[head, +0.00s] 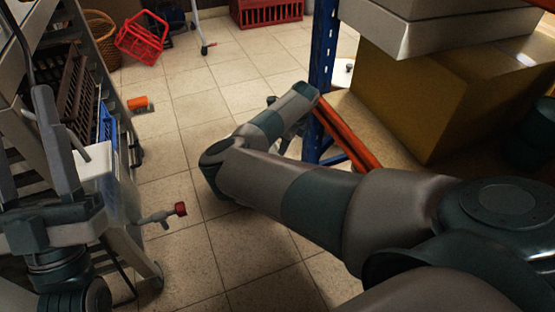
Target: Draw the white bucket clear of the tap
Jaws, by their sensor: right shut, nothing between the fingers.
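A tap (160,216) with a red knob sticks out at the lower left, beside the pale unit there. I cannot make out a white bucket for certain. A small patch of white shows behind my right forearm, mostly hidden. My right arm reaches in from the right and bends back at the middle.
A blue rack post (323,50) with an orange beam (343,137) stands close to my right forearm. A large brown box (405,100) is on the right. A red basket (143,38) and a red crate (266,12) lie at the back.

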